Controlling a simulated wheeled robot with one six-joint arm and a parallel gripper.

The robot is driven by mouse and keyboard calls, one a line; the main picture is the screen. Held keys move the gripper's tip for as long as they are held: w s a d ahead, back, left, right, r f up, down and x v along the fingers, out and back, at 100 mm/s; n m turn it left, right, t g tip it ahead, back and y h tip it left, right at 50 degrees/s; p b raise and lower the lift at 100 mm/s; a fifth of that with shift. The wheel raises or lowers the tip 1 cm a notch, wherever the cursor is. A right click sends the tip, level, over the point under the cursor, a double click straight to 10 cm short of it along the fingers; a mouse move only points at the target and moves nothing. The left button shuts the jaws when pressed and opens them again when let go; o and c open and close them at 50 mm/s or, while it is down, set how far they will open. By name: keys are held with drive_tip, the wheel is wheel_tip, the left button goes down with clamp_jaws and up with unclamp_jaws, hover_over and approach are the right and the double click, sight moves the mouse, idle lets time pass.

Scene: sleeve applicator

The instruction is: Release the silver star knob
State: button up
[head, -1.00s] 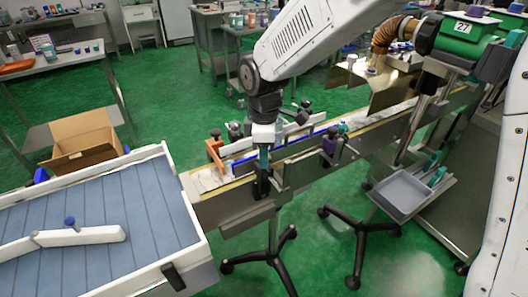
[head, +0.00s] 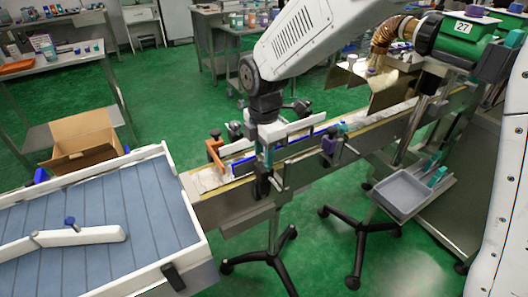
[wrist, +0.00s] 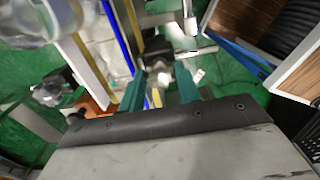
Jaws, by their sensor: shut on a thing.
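The silver star knob (wrist: 160,78) shows as a small, blurred pale metal shape between my fingers in the wrist view. My gripper (wrist: 161,70) has its two teal fingers on either side of it and is shut on it. In the head view my gripper (head: 266,158) points down at the near side rail of the conveyor, just above a dark clamp block (head: 262,186). The knob is hidden there by the fingers and the clamp. Its star shape cannot be made out in either view.
The conveyor (head: 228,208) runs from lower left to upper right with blue-edged guide rails. A grey tray (head: 402,193) hangs at right. A blue-slatted table (head: 110,205) is at left.

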idle(0.3)
drive_tip(key=o, duration=1)
drive_tip(key=shift+r, duration=0.1)
wheel_tip(320, 180, up, 8)
drive_tip(key=shift+f, duration=0.15)
drive_tip(key=shift+m, duration=0.6)
drive_tip(key=s+d+r+m, duration=0.1)
drive_tip(key=s+d+m, duration=0.6)
drive_tip(key=s+d, duration=0.1)
drive_tip(key=s+d+r+m+t, duration=0.1)
drive_tip(key=s+d+r+m, duration=0.1)
drive_tip(key=s+d+m, duration=0.6)
drive_tip(key=s+d+r+m, duration=0.2)
drive_tip(key=s+d+m, duration=0.6)
drive_tip(key=d, duration=0.2)
drive_tip(key=shift+s+d+r, duration=0.1)
drive_tip(key=shift+s+d, duration=0.2)
drive_tip(key=shift+s, duration=0.05)
